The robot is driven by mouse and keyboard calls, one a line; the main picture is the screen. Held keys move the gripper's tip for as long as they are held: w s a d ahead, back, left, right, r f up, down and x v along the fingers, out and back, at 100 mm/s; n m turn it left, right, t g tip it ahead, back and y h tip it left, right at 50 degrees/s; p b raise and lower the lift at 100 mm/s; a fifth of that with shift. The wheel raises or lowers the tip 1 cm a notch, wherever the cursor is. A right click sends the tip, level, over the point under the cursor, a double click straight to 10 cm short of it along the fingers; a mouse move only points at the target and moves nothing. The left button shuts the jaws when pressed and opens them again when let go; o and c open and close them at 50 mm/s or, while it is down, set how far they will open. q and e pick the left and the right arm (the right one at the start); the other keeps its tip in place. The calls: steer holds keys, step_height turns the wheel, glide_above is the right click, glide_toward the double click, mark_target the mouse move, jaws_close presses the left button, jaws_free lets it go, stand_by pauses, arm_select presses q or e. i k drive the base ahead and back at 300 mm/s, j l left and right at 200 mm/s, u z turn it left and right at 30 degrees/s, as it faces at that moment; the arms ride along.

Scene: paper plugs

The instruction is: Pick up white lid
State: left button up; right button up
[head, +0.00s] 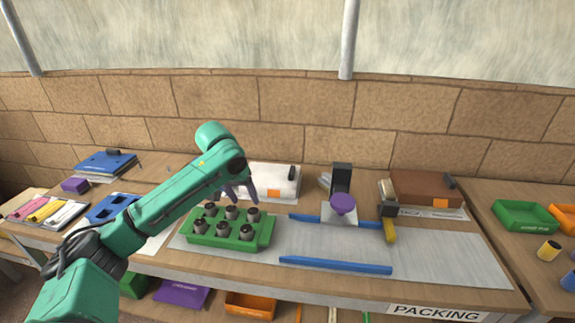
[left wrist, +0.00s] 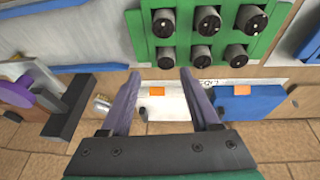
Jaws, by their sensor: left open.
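The white lid (head: 272,178) is a flat white piece with an orange label and a black handle. It lies at the back of the bench against the brick wall. In the left wrist view the white lid (left wrist: 168,107) shows between and beyond my fingers. My left gripper (head: 240,192) is open and empty, above the bench near the lid's left end and behind the green block. Its two fingers also show in the left wrist view (left wrist: 160,75), apart with nothing between them. The arm hides part of the lid's left side. My right gripper is not in view.
A green block (head: 264,234) with several dark-topped plugs stands just in front of the lid. A blue lid (head: 105,161) lies back left and a brown one (head: 425,187) back right. A stand with a purple disc (head: 343,204) is to the right. Blue bars (head: 335,265) edge the grey mat.

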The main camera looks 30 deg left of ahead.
mark_target(278, 181)
steer(key=i, duration=1)
